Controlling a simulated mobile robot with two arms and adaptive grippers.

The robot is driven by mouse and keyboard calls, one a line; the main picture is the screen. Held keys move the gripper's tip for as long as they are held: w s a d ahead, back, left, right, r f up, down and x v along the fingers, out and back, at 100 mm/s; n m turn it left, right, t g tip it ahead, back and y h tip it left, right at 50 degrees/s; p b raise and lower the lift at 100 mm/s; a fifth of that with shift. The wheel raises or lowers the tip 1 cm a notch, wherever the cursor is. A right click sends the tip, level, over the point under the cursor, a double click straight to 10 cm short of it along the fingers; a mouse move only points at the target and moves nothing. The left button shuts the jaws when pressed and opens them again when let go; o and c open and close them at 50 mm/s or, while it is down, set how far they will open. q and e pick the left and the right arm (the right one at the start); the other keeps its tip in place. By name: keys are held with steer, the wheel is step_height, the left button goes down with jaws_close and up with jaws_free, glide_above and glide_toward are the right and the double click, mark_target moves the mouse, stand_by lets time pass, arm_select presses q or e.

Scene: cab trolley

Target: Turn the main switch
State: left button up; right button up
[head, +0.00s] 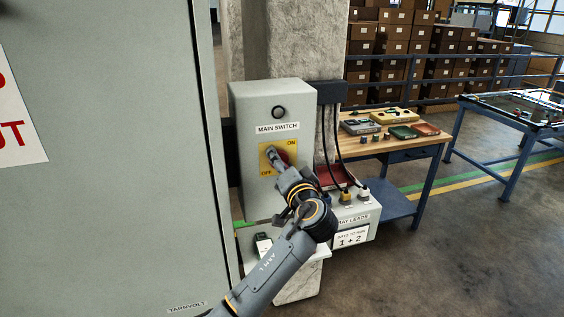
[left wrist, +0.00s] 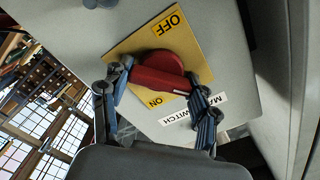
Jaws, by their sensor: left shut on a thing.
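The main switch box (head: 270,190) is a grey cabinet with a "MAIN SWITCH" label and a dark round lamp (head: 278,112) above it. Its yellow plate (head: 265,158) reads ON at upper right and OFF at lower left. The red rotary handle (head: 284,158) is largely hidden by my left gripper (head: 277,160) in the head view. In the left wrist view the red handle (left wrist: 160,82) lies between the fingers of my left gripper (left wrist: 162,90), which is shut on it. Which label the handle points to is hard to tell. My right gripper is not in view.
A large grey cabinet (head: 110,200) fills the left side. Below right of the switch box stands a "BAY LEADS" box (head: 352,225) with cables. Behind is a wooden workbench (head: 400,146) with trays. Open floor (head: 460,240) lies to the right.

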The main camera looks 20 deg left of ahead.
arm_select(q)
steer(key=m+p, duration=0.2)
steer(key=m, duration=0.2)
steer(key=shift+m, duration=0.3)
steer(key=shift+m+p, duration=0.8)
steer(key=shift+m, duration=0.8)
steer(key=shift+f, duration=0.15)
steer(key=o, duration=1.2)
steer(key=shift+c, duration=0.2)
steer(key=shift+d, duration=0.1)
steer(key=v, duration=1.2)
steer(key=shift+w, duration=0.1)
